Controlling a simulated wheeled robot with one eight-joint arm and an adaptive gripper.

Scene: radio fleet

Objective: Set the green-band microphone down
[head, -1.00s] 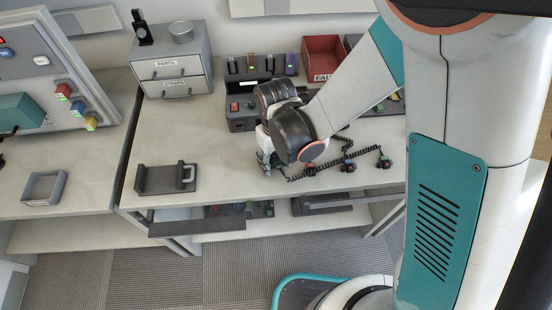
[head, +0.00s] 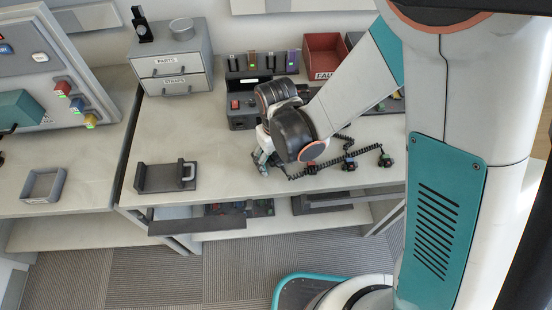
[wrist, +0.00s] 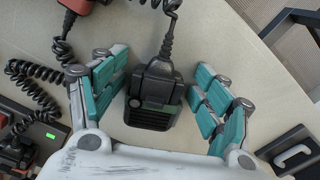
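The green-band microphone (wrist: 150,105) is a black, boxy hand mic with a dark green strip along one side. It sits on the pale bench top between my fingers in the wrist view, with its cord running up from it. My gripper (wrist: 158,85) is open, with teal-padded fingers on both sides of the microphone and a visible gap to the right finger; the left finger is close beside it. In the head view my gripper (head: 264,160) is low over the bench's front part, and my wrist hides most of the microphone.
Several other corded microphones (head: 349,164) lie to the right of my gripper. A grey bracket with a handle (head: 165,178) lies left. Behind stand a radio unit (head: 240,112), a drawer cabinet (head: 172,70) and a red bin (head: 324,55). Bare bench lies between bracket and gripper.

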